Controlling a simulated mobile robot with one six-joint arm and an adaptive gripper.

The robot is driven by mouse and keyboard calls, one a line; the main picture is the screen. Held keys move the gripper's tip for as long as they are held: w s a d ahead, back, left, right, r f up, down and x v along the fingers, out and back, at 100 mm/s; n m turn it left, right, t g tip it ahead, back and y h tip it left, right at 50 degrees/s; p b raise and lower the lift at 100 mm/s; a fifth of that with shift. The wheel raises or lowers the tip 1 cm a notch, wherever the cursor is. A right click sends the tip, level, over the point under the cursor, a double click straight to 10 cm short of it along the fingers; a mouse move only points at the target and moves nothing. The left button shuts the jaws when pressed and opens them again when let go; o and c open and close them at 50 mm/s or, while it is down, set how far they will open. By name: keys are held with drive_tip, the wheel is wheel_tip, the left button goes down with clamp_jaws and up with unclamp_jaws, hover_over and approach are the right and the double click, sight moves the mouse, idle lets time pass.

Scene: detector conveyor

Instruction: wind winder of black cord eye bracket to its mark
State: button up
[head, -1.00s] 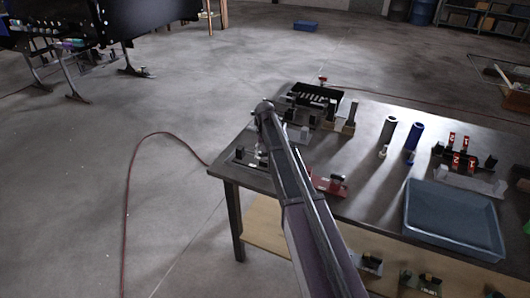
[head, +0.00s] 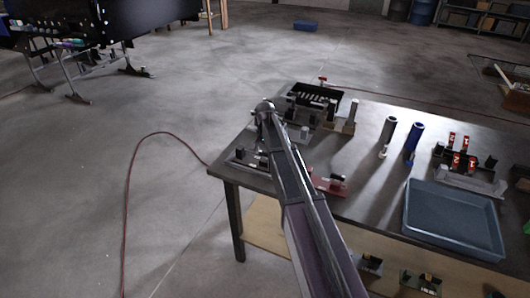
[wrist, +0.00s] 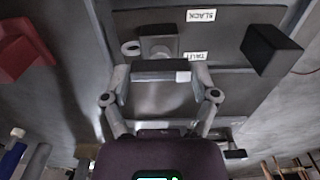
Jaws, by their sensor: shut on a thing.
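The black cord eye bracket (head: 240,154) stands at the near left corner of the table in the head view, partly hidden by my arm. In the wrist view its grey plate (wrist: 228,45) carries the labels SLACK (wrist: 201,15) and TAUT (wrist: 195,56), upside down, and a black block (wrist: 270,50) stands on the right. A small pale ring (wrist: 130,48) is beside a grey block. My gripper (wrist: 162,80) is shut on the winder (wrist: 155,68), a dark bar between the fingertips near TAUT. The cord itself is hard to make out.
A red bracket (head: 330,182) stands close to the right of my arm; its red block (wrist: 20,50) shows in the wrist view. A black box (head: 316,97), grey and blue cylinders (head: 414,135) and a blue tray (head: 452,222) also occupy the table (head: 365,165).

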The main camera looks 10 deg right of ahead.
drive_tip(key=o, duration=1)
drive_tip(key=shift+n, duration=0.4)
drive_tip(key=n, duration=0.3)
drive_tip(key=shift+n, duration=0.3)
drive_tip(key=n, duration=0.3)
drive_tip(key=shift+n, duration=0.4)
wheel_tip(320, 180, up, 14)
drive_tip(key=p, duration=1.4)
drive_tip(key=s+f+b, duration=0.4)
drive_tip(key=s, duration=0.5)
drive_tip(key=s+f+b, duration=0.5)
drive_tip(key=s, duration=0.5)
drive_tip(key=s+f+m+b, duration=0.1)
drive_tip(key=s+f+b, duration=0.4)
drive_tip(key=s, duration=0.5)
drive_tip(key=shift+a, duration=0.15)
